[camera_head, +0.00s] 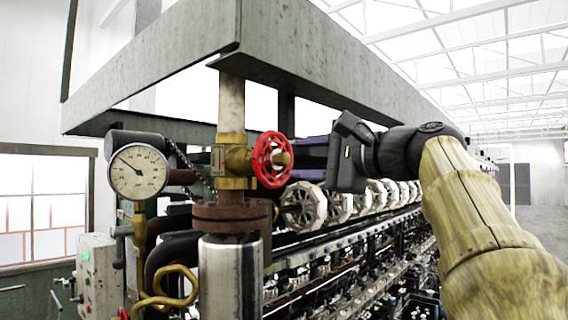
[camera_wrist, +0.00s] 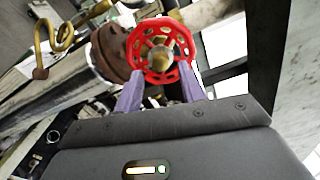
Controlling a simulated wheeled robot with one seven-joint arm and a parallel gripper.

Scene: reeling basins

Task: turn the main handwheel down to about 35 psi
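The red main handwheel (camera_head: 272,160) is mounted on a brass valve (camera_head: 235,160) in the vertical pipe. In the wrist view the handwheel (camera_wrist: 160,50) lies straight ahead of my gripper (camera_wrist: 162,78), with its brass hub roughly centred between the fingers. My gripper also shows in the head view (camera_head: 299,156), just right of the wheel. Its two purple fingers are spread apart, with their tips at or close to the rim; I cannot tell whether they touch it. The round white gauge (camera_head: 139,171) is left of the valve. Its needle points to the upper left; the numbers are too small to read surely.
A green beam frame (camera_head: 330,50) overhangs the valve. A rusty flange (camera_head: 231,216) and steel cylinder (camera_head: 231,275) stand below it. A row of reels (camera_head: 303,207) runs behind my gripper. A control box (camera_head: 97,275) stands at the lower left. Open floor shows far right.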

